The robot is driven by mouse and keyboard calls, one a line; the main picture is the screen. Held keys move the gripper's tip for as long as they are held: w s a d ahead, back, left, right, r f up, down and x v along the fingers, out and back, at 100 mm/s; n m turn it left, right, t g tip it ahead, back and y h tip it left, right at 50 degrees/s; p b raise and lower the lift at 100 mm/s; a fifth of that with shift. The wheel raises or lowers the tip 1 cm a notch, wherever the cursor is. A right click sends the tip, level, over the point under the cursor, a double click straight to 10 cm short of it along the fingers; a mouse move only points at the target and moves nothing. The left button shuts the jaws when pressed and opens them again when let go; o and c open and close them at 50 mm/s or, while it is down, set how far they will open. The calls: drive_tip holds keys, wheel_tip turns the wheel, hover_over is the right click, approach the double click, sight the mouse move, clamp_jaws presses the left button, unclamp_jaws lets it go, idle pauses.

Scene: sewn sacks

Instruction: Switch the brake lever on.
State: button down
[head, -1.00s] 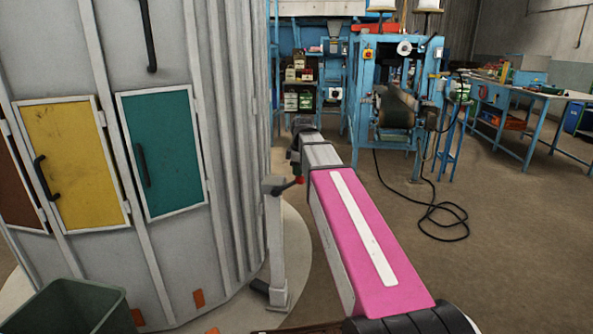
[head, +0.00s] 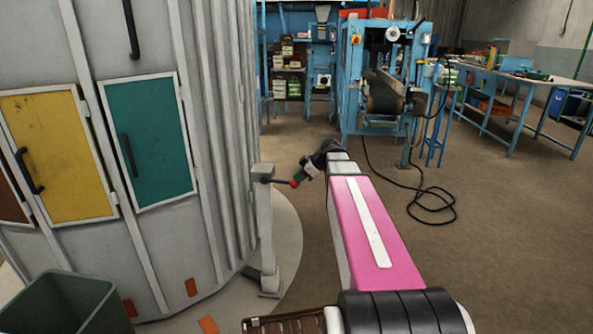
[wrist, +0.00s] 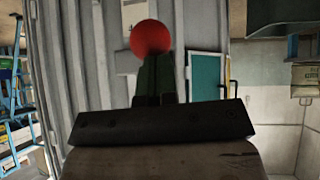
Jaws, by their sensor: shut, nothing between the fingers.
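The brake lever is a dark rod with a red knob (head: 294,183), sticking out to the right from the top of a grey post (head: 265,225). My gripper (head: 301,177) is at the knob, on its right side in the head view. In the wrist view the red knob (wrist: 151,36) is just beyond the tips of my shut gripper (wrist: 156,58). The fingers are together and empty. I cannot tell whether they touch the knob. The rod is hidden behind the fingers in the wrist view.
A round grey ribbed booth with a yellow door (head: 58,155) and a teal door (head: 147,140) stands left of the post. A green bin (head: 62,305) is at front left. A blue machine (head: 385,80) stands behind, its black cable (head: 432,205) on open floor.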

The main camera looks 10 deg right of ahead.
drive_tip(key=shift+y, duration=0.4)
drive_tip(key=shift+f, duration=2.45)
